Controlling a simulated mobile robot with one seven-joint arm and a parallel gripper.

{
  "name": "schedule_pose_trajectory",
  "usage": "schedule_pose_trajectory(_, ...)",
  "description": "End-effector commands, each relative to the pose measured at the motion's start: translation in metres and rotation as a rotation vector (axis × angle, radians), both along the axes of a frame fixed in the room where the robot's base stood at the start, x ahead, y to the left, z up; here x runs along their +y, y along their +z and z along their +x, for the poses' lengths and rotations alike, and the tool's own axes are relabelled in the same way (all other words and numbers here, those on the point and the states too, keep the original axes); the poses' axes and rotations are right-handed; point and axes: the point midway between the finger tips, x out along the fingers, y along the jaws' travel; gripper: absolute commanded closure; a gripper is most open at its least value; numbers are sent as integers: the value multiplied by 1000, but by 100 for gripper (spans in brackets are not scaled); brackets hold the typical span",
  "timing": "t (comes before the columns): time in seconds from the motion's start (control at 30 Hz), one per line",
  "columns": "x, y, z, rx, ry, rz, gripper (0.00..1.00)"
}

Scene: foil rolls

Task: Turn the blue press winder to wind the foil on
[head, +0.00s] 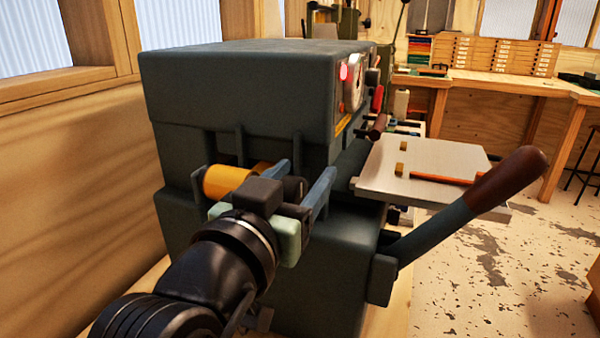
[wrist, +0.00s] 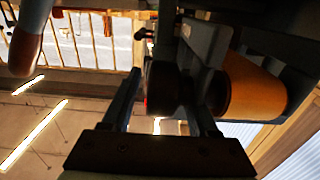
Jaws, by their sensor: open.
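The press (head: 240,90) is a large dark blue-grey machine filling the middle of the head view. A gold foil roll (head: 225,182) sits low on its near end; it also shows at the right of the wrist view (wrist: 255,87). The winder, a dark round knob (head: 293,188), is at the roll's right end; it appears in the middle of the wrist view (wrist: 165,88). My gripper (head: 307,168) is open, with its two blue-grey fingers on either side of the knob. Whether they touch it I cannot tell. My wrist partly hides the roll's mount.
A long lever with a brown grip (head: 508,183) sticks out right of the press. Behind it is a pale platen table (head: 425,180) with small items. A wooden wall (head: 70,210) stands close on the left. A workbench (head: 490,80) is at the back; open floor lies right.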

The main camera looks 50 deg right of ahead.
Motion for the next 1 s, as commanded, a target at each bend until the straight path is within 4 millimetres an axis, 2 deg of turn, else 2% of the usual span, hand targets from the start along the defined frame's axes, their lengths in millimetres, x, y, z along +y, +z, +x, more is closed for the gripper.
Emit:
schedule_pose_trajectory(0.33,-3,0,2,-1,1,-1,42)
schedule_pose_trajectory(0.6,-3,0,1,-1,1,-1,90)
schedule_pose_trajectory(0.67,-3,0,1,0,1,-1,100)
schedule_pose_trajectory(1.0,-3,2,2,6,1,16,100)
